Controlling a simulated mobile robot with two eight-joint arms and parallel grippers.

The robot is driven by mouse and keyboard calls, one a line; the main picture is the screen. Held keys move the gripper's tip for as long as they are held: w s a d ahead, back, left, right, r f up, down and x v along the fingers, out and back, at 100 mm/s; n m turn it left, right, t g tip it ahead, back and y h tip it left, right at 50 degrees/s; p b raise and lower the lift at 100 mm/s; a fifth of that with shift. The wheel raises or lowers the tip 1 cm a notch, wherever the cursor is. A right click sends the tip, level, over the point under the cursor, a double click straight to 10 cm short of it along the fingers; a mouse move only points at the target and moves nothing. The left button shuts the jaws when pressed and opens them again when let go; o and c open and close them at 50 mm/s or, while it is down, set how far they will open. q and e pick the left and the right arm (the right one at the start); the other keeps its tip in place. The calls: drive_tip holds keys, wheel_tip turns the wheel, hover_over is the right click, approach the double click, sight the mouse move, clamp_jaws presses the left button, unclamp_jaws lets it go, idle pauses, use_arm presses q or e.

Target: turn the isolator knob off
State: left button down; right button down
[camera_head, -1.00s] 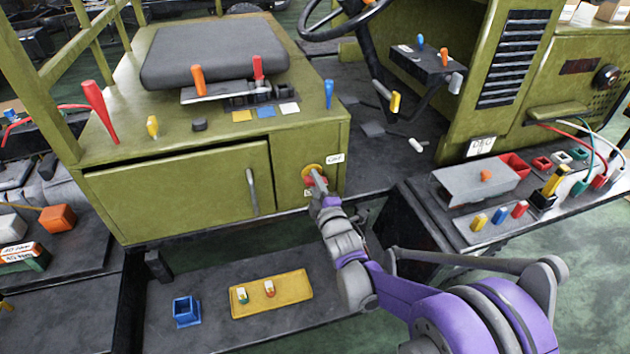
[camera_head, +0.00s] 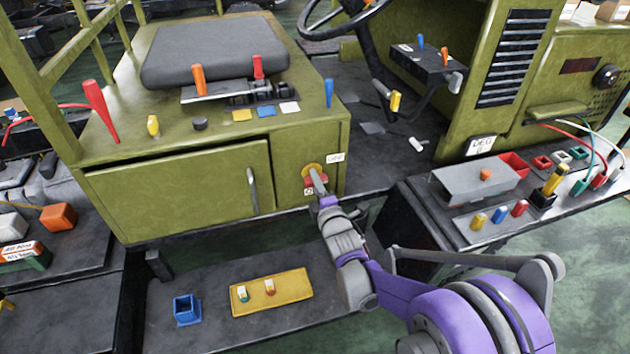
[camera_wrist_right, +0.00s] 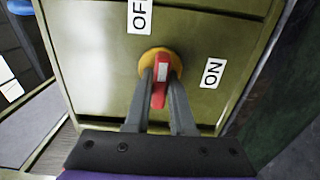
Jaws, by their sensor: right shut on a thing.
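The isolator knob is a red handle with a pale mark on a round yellow plate (camera_head: 313,169), on the green cabinet front below the seat. In the right wrist view the red knob (camera_wrist_right: 161,80) stands between the two grey fingers of my right gripper (camera_wrist_right: 160,92), which is shut on it. A white OFF label (camera_wrist_right: 139,16) is above the plate and a white ON label (camera_wrist_right: 212,73) is to its right. In that view the knob's handle runs nearly straight up and down. In the head view my right gripper (camera_head: 318,182) partly hides the knob. My left gripper is not in view.
A cabinet door with a grey handle (camera_head: 252,190) is left of the knob. Below, a yellow tray (camera_head: 285,303) and a blue holder (camera_head: 186,310) sit on a dark step. A side bench (camera_head: 460,232) with several coloured parts stands at the right.

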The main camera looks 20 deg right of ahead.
drive_tip(key=c, duration=0.8)
unclamp_jaws()
drive_tip(key=s, duration=1.1)
drive_tip(key=shift+d, duration=0.15)
drive_tip(key=s+r+m+g+p, duration=0.3)
drive_tip(key=s+m+g+p, duration=0.8)
drive_tip(key=s+m, duration=0.7)
drive_tip(key=s+g, duration=0.1)
drive_tip(key=s, duration=0.5)
drive_tip(key=shift+s+d+m+g+h, duration=0.2)
drive_tip(key=shift+s+m+g+h, duration=0.1)
drive_tip(key=shift+s, duration=0.05)
